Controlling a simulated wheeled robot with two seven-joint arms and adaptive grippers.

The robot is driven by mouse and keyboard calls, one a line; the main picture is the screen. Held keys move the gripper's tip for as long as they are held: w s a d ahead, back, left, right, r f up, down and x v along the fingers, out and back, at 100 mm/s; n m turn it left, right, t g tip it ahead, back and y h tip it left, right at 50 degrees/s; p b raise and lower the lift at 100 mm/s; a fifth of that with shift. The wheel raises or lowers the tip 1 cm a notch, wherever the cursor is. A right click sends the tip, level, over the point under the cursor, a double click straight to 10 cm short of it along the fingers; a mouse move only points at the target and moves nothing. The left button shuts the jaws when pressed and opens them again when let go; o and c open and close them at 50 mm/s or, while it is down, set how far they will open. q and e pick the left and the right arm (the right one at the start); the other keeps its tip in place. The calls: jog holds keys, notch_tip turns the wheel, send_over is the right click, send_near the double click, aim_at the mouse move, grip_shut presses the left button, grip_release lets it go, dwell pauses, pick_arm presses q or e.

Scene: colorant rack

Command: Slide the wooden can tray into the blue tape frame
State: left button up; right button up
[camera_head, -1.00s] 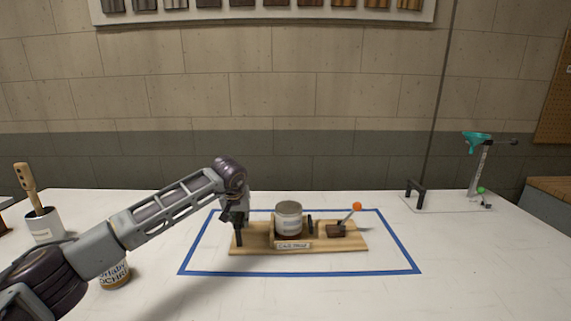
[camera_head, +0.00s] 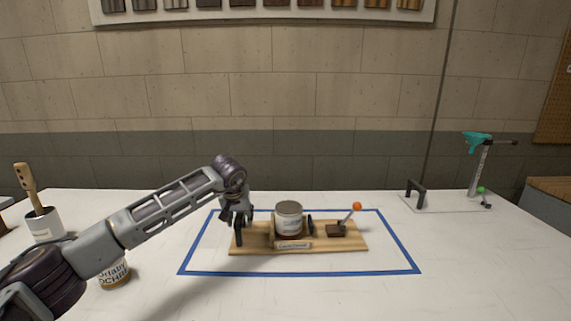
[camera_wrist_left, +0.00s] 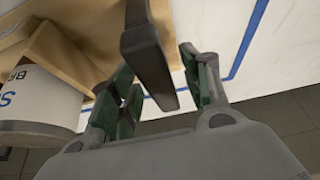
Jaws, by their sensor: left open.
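The wooden can tray (camera_head: 350,247) lies inside the blue tape frame (camera_head: 300,273), with tape showing all around it. A labelled can (camera_head: 289,220) stands upright on it. My left gripper (camera_head: 239,218) is at the tray's left end, around the upper part of a black upright handle (camera_head: 239,236). In the left wrist view, the open left gripper (camera_wrist_left: 157,65) has its green-padded fingers on either side of the dark handle (camera_wrist_left: 150,60), with visible gaps. The tray's wood (camera_wrist_left: 75,55), the can (camera_wrist_left: 35,98) and the tape (camera_wrist_left: 248,40) show there too. My right gripper is not in view.
On the tray's right side is a lever with an orange knob (camera_head: 357,206). A teal-topped stand (camera_head: 480,165) is at the back right. The front right table is clear.

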pick_arm(q)
jog(key=v, duration=1.1)
jog(key=shift+r, duration=0.25)
notch_tip(320, 180, up, 21)
jog(key=p, duration=2.1)
jog(key=shift+r+p, duration=0.5)
